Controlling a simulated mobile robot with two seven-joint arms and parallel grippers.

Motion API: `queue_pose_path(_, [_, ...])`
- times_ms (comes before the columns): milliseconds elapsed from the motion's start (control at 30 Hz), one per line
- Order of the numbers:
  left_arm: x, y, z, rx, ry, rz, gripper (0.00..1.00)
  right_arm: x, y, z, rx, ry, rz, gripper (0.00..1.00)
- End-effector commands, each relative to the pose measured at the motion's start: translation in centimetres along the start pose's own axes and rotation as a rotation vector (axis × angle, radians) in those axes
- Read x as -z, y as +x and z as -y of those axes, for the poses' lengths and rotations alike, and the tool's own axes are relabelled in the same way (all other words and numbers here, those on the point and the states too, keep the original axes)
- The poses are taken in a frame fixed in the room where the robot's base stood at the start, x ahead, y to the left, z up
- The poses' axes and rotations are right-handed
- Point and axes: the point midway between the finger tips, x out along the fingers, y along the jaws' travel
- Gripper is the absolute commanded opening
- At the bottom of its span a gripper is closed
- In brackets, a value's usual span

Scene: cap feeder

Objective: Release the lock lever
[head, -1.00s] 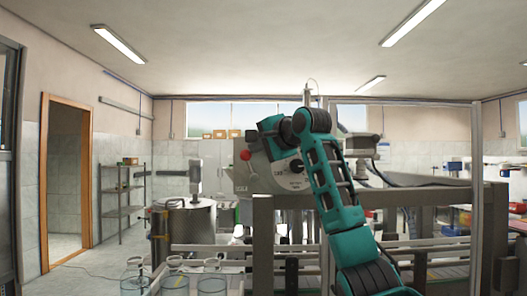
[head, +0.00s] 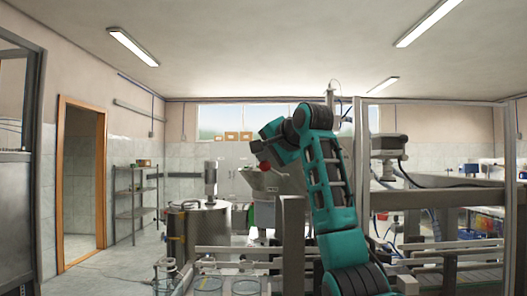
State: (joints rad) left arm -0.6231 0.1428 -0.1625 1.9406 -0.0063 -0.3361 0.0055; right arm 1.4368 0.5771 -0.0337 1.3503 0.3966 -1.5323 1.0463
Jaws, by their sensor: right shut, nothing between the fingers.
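My right arm rises from the bottom and bends at the top, with its teal wrist pointing down and left. My right gripper (head: 262,158) is small and dark at its end. It is shut, with nothing seen held. A red knob (head: 264,167) shows right at its tip; I cannot tell whether they touch. A slanted grey panel (head: 284,181) of the feeder is just below, partly hidden by my arm. I cannot make out the lock lever clearly; whether the red knob belongs to it is unclear. My left gripper is not in view.
A steel pot (head: 204,226) stands left of the panel. Glass jars (head: 208,283) stand at the bottom left. A grey post (head: 291,235) stands close beside my arm. A conveyor frame (head: 440,198) fills the right side. The floor by the doorway is clear.

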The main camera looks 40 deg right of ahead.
Motion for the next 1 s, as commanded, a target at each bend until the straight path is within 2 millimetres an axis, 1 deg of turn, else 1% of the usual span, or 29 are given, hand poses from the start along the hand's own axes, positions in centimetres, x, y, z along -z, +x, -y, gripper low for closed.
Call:
queue_pose_path(267, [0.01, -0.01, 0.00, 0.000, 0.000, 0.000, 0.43, -0.08, 0.05, -0.40, -0.001, -0.001, 0.001, 0.00])
queue_pose_path(800, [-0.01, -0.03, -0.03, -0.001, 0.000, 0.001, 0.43, -0.06, 0.05, -0.43, -0.001, 0.000, 0.000, 0.00])
queue_pose_path(900, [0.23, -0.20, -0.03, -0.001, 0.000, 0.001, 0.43, 0.12, 0.00, -0.17, -0.001, 0.000, 0.000, 0.00])
queue_pose_path(1000, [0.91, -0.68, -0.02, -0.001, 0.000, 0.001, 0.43, 0.64, -0.11, 0.54, 0.000, 0.000, 0.000, 0.00])
